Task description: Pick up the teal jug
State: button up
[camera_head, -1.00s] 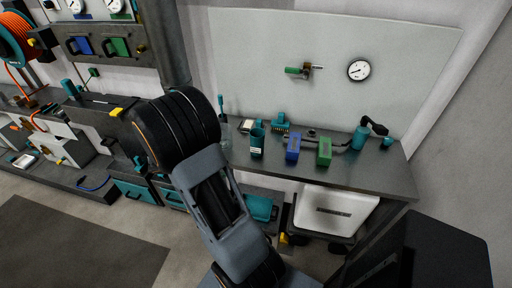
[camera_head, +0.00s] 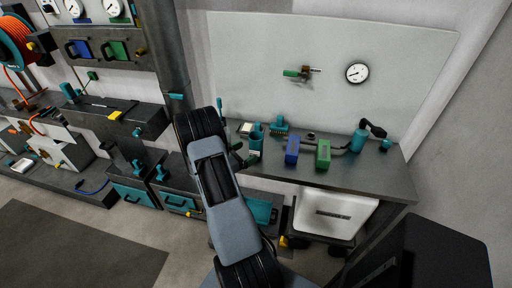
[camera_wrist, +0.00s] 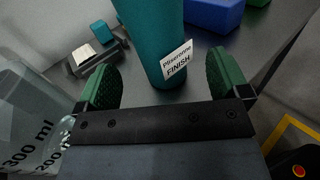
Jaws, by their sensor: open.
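The teal jug (camera_head: 257,134), a tall cylinder with a white label reading "FINISH", stands upright on the grey workbench. In the wrist view its lower part (camera_wrist: 150,35) fills the upper middle; its top is cut off by the frame edge. My gripper (camera_wrist: 166,82) is open, its two green pads apart. The jug stands ahead of and between the pads, with a gap at each side. In the head view my gripper (camera_head: 244,155) is small and partly hidden by my arm, close by the jug's near left side.
A clear measuring beaker (camera_wrist: 30,125) stands close at the left of my gripper. A blue block (camera_head: 292,150) and a green block (camera_head: 323,154) stand right of the jug. A small teal-and-grey device (camera_wrist: 95,50) lies behind left. The bench's right front is clear.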

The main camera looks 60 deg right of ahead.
aim_at(251, 149)
jog(key=shift+p+x, duration=0.75)
jog(key=shift+x, duration=2.3)
jog(key=shift+r, duration=0.15)
jog(key=c, duration=1.1)
